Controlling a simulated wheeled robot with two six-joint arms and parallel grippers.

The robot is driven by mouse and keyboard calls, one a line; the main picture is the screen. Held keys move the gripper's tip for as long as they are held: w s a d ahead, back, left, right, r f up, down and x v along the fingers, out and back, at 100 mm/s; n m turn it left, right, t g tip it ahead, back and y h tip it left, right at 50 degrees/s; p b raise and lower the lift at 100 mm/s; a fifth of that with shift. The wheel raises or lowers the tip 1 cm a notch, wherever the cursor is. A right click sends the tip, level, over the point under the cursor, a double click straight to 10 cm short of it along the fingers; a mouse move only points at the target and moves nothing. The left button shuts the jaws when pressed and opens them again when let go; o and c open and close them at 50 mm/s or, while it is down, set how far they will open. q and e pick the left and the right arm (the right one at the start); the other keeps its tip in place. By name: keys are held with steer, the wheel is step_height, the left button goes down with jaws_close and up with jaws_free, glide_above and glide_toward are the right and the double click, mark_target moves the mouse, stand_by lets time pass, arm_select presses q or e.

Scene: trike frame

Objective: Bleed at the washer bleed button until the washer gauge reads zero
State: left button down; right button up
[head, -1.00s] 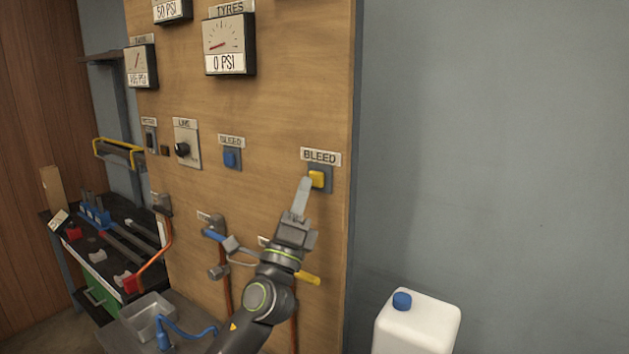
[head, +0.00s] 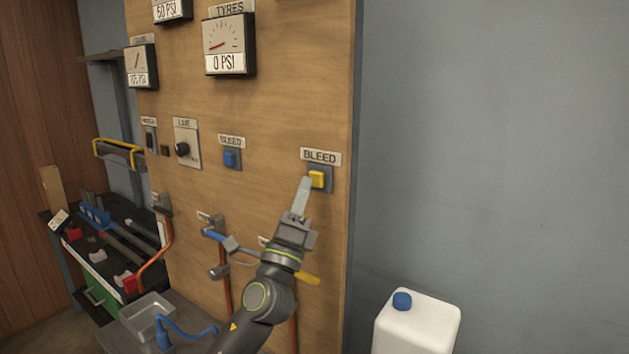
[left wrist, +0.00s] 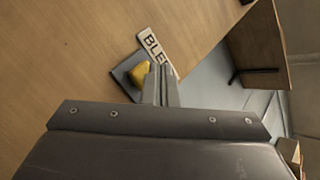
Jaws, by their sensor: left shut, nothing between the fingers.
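A yellow button (head: 317,179) on a grey plate under a BLEED label (head: 320,157) is at the right edge of the wooden panel. My left gripper (head: 305,183) is shut and empty, its fingertips right at the button's left side; I cannot tell whether they touch it. In the left wrist view the yellow button (left wrist: 139,76) shows just left of the shut fingers (left wrist: 161,72). A second, blue bleed button (head: 231,159) is further left. The TYRES gauge (head: 228,45) reads 0 PSI. A gauge (head: 171,10) cut off at the top reads 50 PSI; its name is out of view. My right gripper is out of view.
A black knob (head: 182,149) and another gauge (head: 140,66) are on the panel's left. Hoses with blue and yellow handles hang below. A white jug (head: 418,326) with a blue cap stands lower right. A cluttered bench (head: 112,262) is at left.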

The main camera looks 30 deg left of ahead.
arm_select(q)
steer(key=shift+w, duration=0.1)
steer(key=shift+w, duration=0.35)
steer(key=shift+w+d+b, duration=0.1)
steer(key=shift+w+b, duration=0.3)
steer(key=shift+w, duration=0.05)
stand_by(0.7)
steer(key=shift+s, duration=0.1)
stand_by(2.7)
steer(key=shift+s, duration=0.8)
steer(key=shift+p, duration=0.3)
steer(key=s, duration=0.3)
steer(key=s+p, duration=0.1)
steer(key=s, duration=0.1)
steer(key=shift+a, duration=0.3)
